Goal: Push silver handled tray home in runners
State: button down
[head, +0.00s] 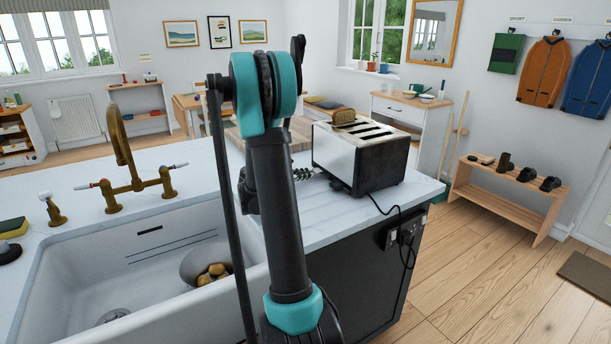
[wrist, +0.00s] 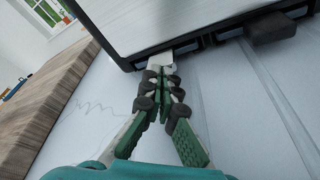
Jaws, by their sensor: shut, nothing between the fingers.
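The toaster (head: 362,155) stands on the white worktop, silver-sided with black ends, a slice of bread showing in one slot. In the wrist view its lower edge (wrist: 190,30) crosses the top. A small silver tab (wrist: 166,58), seemingly the tray's handle, sticks out under that edge; the rest of the tray is hidden. In the head view my gripper (head: 304,173) shows partly beside the toaster's left end, behind my arm.
A black knob or lever (wrist: 270,27) juts from the toaster to the right of the tab. A wooden board (wrist: 50,92) lies to the left. The toaster's cord (head: 382,207) runs to a socket (head: 402,236). A sink (head: 130,275) with a brass tap (head: 125,170) is on the left.

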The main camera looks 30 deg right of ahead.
jog(key=shift+a, duration=1.45)
jog(key=v, duration=1.1)
jog(key=shift+a+r, duration=0.1)
jog(key=shift+a, duration=0.3)
jog(key=shift+s, duration=0.1)
